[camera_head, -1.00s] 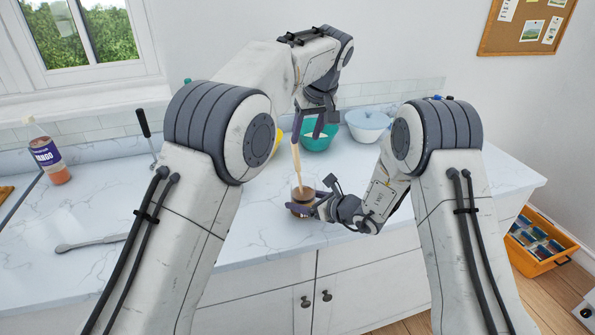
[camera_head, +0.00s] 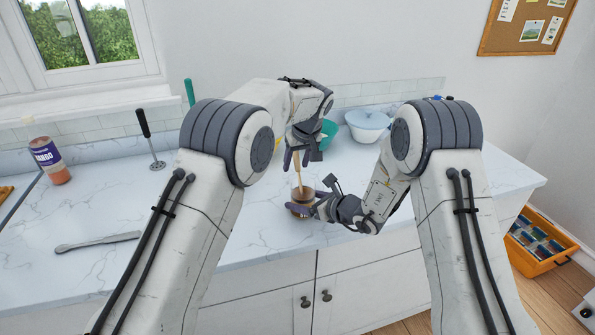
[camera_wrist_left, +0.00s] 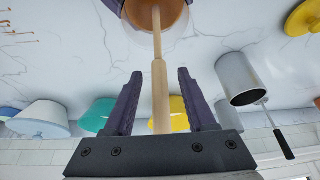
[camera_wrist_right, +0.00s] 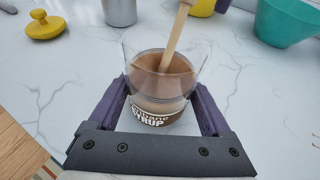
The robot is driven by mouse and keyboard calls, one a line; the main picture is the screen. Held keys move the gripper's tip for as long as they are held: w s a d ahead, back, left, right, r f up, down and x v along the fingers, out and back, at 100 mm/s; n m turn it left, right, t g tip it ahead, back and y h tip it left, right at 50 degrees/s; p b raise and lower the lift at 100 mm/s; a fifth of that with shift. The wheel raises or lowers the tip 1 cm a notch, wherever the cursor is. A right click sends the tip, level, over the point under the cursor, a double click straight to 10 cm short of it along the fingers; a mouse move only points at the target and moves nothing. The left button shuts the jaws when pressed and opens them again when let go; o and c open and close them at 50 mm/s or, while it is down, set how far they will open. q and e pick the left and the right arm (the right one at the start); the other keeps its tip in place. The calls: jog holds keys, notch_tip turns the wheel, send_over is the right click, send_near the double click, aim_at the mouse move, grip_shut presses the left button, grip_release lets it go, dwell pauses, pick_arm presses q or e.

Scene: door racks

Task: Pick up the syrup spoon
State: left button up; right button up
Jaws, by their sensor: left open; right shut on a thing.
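The syrup spoon (camera_head: 298,172) has a pale wooden handle and stands in a clear glass jar of brown syrup. In the left wrist view its handle (camera_wrist_left: 160,85) runs between my open left fingers, with a gap on each side. My left gripper (camera_head: 300,158) is open around the upper handle. My right gripper (camera_head: 312,200) is shut on the syrup jar (camera_head: 301,197), which is upright on the counter. In the right wrist view the jar (camera_wrist_right: 158,118) sits between the fingers, label facing them. The spoon's lower end is hidden in the syrup.
A teal bowl (camera_head: 328,134) and a pale blue lidded bowl (camera_head: 367,122) stand behind on the right. The front counter is clear.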

pick_arm(q)
grip_shut()
jog(key=shift+r, duration=0.1)
notch_tip(320, 180, up, 10)
jog(key=shift+f, duration=0.1)
dwell(0.4)
pick_arm(e)
jog(key=o, duration=1.4)
jog(key=v, duration=1.2)
jog(key=shift+f, duration=0.1)
